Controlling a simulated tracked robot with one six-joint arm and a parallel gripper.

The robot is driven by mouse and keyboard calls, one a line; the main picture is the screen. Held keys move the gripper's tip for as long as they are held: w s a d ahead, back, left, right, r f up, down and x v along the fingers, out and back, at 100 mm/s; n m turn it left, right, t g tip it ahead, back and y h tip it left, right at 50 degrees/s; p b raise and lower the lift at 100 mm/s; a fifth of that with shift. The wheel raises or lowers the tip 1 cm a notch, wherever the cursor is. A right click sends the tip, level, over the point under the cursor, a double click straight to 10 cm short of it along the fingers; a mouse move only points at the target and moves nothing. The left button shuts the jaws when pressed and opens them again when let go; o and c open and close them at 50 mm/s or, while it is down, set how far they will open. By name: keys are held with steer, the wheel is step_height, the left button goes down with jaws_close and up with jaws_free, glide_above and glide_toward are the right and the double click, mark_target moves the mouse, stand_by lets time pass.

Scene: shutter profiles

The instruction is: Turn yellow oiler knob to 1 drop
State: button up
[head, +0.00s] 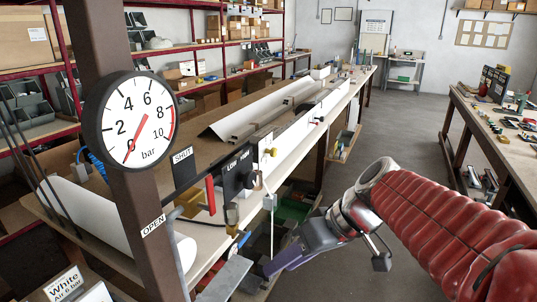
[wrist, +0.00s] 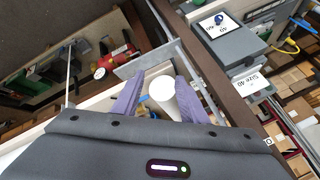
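A yellow knob (head: 273,152) shows in the head view on the pale panel right of the LOW/HIGH plate (head: 238,171). An amber oiler bowl (head: 231,215) hangs below that plate; I cannot tell whether this knob belongs to it, and no drop marks are readable. My gripper (head: 270,268) is below and apart from the knob, its purple fingers pointing down and left. In the wrist view my gripper (wrist: 160,80) is open. A white cylinder (wrist: 163,92) shows between the fingers, seemingly beyond them; contact is not clear.
A pressure gauge (head: 131,119) on a brown post points at 0 bar. A red lever (head: 210,195) stands between the SHUT label (head: 182,155) and OPEN label (head: 153,226). A grey plate (head: 228,277) juts out left of my gripper. The aisle floor (head: 400,120) is clear.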

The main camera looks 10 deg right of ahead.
steer(key=s+d+f+m+t+h, duration=0.2)
steer(key=s+h, duration=0.4)
steer(key=s, duration=0.3)
steer(key=shift+d+f+m+h, duration=0.3)
steer(key=shift+d+f+m, duration=0.35)
steer(key=shift+d+m, duration=0.65)
steer(key=shift+c, duration=0.4)
steer(key=shift+c, duration=0.6)
steer(key=shift+a, duration=0.1)
